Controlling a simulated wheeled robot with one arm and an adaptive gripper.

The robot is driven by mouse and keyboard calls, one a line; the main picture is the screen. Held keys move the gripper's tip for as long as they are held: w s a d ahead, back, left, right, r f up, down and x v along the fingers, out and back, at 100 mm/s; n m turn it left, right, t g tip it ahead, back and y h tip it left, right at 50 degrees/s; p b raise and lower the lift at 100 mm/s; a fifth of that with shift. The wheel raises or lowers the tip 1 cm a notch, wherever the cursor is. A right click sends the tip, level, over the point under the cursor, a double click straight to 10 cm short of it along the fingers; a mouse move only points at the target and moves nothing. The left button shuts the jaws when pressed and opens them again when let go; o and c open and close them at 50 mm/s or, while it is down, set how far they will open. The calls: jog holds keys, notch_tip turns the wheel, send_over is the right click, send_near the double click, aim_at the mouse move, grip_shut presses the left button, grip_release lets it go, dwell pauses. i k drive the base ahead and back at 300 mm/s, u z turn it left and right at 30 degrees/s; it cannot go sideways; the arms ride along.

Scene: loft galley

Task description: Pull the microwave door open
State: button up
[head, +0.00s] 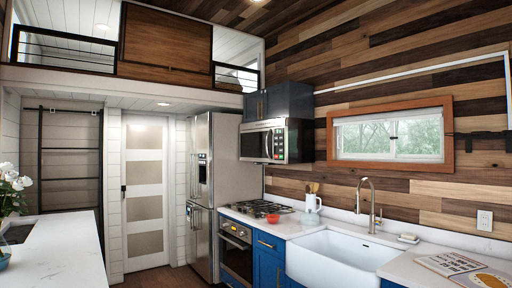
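A vertical handle (269,145) runs along the door's right side. Right of the handle is a black control panel (279,144) with small lit or coloured marks. I cannot make out my gripper in this view, and nothing is seen touching the microwave.
Below are a gas cooktop (257,209) and an oven (235,252). A steel refrigerator (220,170) stands left. A counter with a red bowl (300,220) and white sink (335,262) extends right. A white island (65,255) is at left; floor shows between.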

aim_at(257, 145)
jog(key=u, duration=0.35)
jog(key=i, duration=6.15)
jog(key=u, duration=0.65)
